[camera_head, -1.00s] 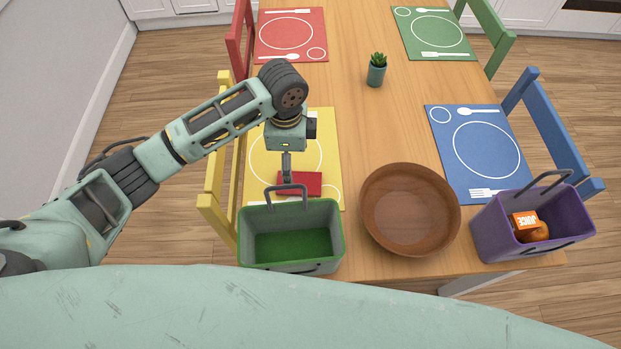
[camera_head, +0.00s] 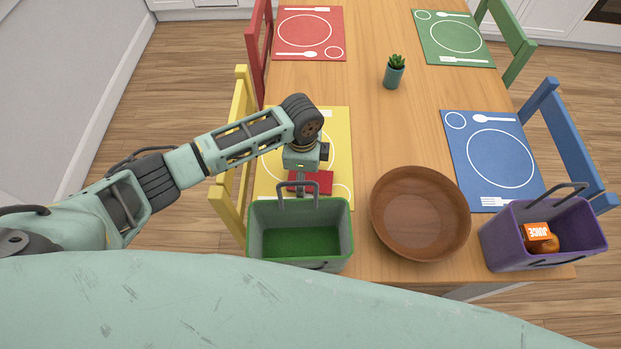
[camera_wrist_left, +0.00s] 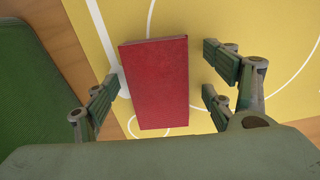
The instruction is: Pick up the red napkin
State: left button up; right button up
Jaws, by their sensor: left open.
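The red napkin (camera_head: 318,181) is a folded red rectangle on the yellow placemat (camera_head: 338,140), just behind the green basket. In the left wrist view the napkin (camera_wrist_left: 156,84) lies between the spread fingers of my left gripper (camera_wrist_left: 160,100), with one finger on its left and two on its right. The fingers are open and seem apart from the napkin. In the head view my left gripper (camera_head: 301,186) points down over the napkin and hides part of it. My right gripper is not in view.
The empty green basket (camera_head: 342,232), its handle raised, stands close in front of the napkin. A brown wooden bowl (camera_head: 420,212) is to its right. A purple basket (camera_head: 500,245) holds a juice box and an orange fruit. A potted plant (camera_head: 394,76) stands farther back.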

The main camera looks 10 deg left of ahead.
pick_arm(q)
jog(key=shift+c, duration=0.3)
jog(key=c, duration=1)
jog(key=shift+r, duration=0.15)
